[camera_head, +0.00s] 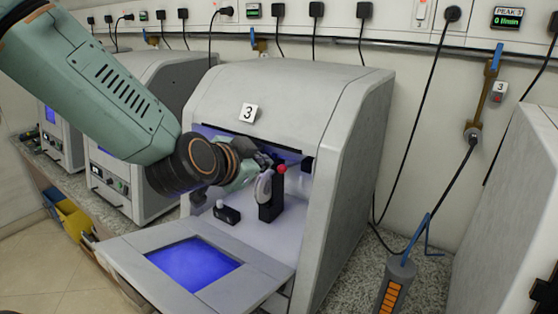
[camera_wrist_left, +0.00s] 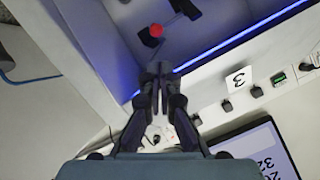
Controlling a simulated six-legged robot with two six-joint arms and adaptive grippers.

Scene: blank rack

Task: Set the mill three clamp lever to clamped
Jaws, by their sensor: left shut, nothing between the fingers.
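The mill marked 3 (camera_head: 340,110) stands in the middle of the head view, its front door folded down. Inside is a dark upright clamp with a red-knobbed lever (camera_head: 282,169); a pale round disc (camera_head: 263,186) is beside it. The red knob (camera_wrist_left: 156,31) also shows in the left wrist view, beyond my fingertips and apart from them. My left gripper (camera_head: 272,160) reaches into the mill's opening, close to the red knob. In the left wrist view its fingers (camera_wrist_left: 158,72) are together and empty. My right gripper is out of view.
The open door (camera_head: 120,252) with its blue window juts out in front. A small dark block with a pale knob (camera_head: 226,214) sits on the mill floor. A grey holder with orange marks (camera_head: 393,285) stands right of the mill. Other mills stand at left.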

